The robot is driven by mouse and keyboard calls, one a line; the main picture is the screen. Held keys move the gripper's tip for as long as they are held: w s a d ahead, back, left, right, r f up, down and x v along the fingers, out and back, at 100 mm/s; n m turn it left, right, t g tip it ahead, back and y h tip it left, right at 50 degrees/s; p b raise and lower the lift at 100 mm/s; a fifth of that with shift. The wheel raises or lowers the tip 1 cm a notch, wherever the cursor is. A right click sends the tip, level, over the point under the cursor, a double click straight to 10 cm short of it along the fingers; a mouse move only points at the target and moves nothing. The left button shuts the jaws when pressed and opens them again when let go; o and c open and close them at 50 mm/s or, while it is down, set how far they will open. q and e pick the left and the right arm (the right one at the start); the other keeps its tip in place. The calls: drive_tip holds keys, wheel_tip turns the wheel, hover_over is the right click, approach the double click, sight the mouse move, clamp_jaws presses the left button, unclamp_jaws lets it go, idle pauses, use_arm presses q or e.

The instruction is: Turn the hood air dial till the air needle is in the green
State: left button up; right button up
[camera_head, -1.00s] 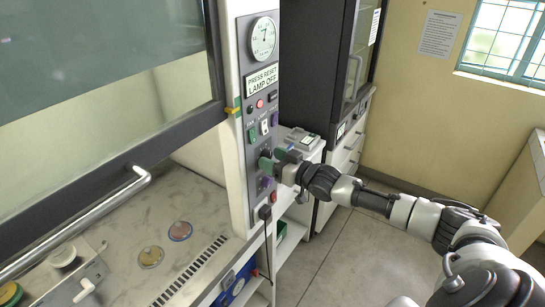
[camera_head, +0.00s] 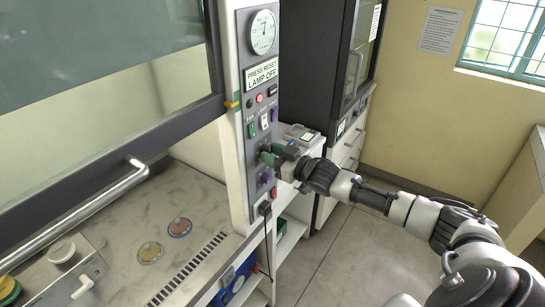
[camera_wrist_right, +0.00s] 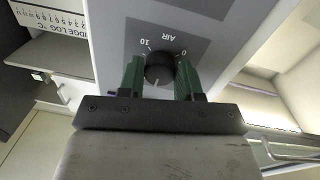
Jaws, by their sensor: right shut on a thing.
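The air dial (camera_wrist_right: 159,70) is a dark round knob with a pale pointer mark, under the word AIR and the marks 0 and 10, in the right wrist view. My right gripper (camera_wrist_right: 160,82) is shut on it, one green-padded finger on each side. In the head view my right gripper (camera_head: 271,157) is at the hood's grey control panel (camera_head: 241,158) and mostly hides the dial. The round white gauge (camera_head: 263,32) is at the panel's top. Its needle and any green band are too small to read surely. My left gripper is not in view.
A sign reading PRESS RESET LAMP OFF (camera_head: 261,74) sits below the gauge. Buttons and switches, including a red button (camera_head: 259,98) and a green switch (camera_head: 252,130), are close above my gripper. Two round dishes lie on the hood's work surface (camera_head: 185,195).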

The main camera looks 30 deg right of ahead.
drive_tip(key=n, duration=0.2)
drive_tip(key=shift+n+b, duration=0.3)
drive_tip(key=shift+b, duration=0.05)
drive_tip(key=o, duration=0.9)
